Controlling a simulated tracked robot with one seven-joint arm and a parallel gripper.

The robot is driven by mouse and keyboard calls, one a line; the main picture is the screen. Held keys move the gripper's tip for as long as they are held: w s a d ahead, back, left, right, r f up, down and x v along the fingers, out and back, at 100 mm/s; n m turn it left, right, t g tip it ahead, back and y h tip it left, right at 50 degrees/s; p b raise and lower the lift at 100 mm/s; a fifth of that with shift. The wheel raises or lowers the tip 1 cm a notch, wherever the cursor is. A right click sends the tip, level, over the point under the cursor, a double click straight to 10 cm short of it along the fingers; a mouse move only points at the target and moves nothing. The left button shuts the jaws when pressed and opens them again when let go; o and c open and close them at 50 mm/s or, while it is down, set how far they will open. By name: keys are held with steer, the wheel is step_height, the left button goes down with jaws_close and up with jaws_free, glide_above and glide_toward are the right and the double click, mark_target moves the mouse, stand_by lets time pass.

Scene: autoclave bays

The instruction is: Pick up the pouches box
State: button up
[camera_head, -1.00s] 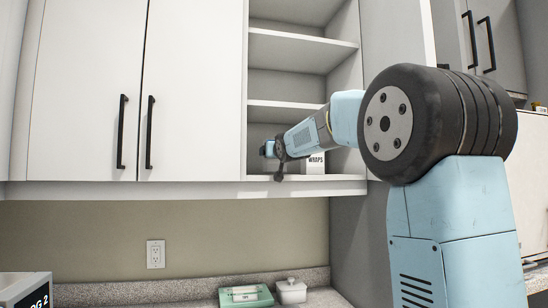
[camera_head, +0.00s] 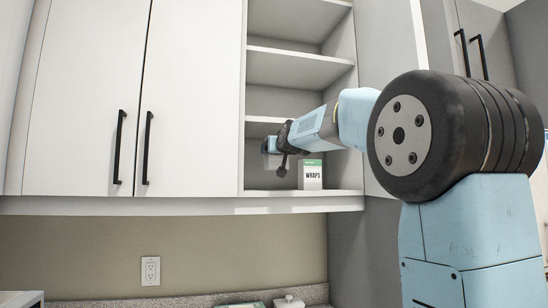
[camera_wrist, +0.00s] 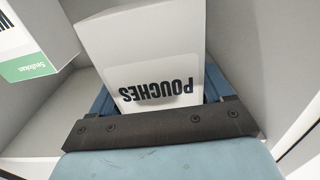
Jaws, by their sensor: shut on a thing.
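The pouches box is a white box with black "POUCHES" lettering, upside down in the wrist view (camera_wrist: 150,55). My gripper (camera_wrist: 158,98) is shut on it, with a blue finger at either side of the box. In the head view my gripper (camera_head: 271,152) is inside the open cabinet section, above its bottom shelf and left of the wraps box. The pouches box is largely hidden by my gripper there.
The white and green wraps box (camera_head: 311,175) stands on the bottom shelf (camera_head: 300,194), close on the right; it also shows in the wrist view (camera_wrist: 35,40). Another shelf (camera_head: 290,69) is above. Closed cabinet doors (camera_head: 75,100) stand left.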

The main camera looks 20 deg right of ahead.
steer(key=s+d+r, duration=0.2)
steer(key=s+r, duration=0.4)
steer(key=s, duration=0.4)
steer(key=shift+s, duration=0.25)
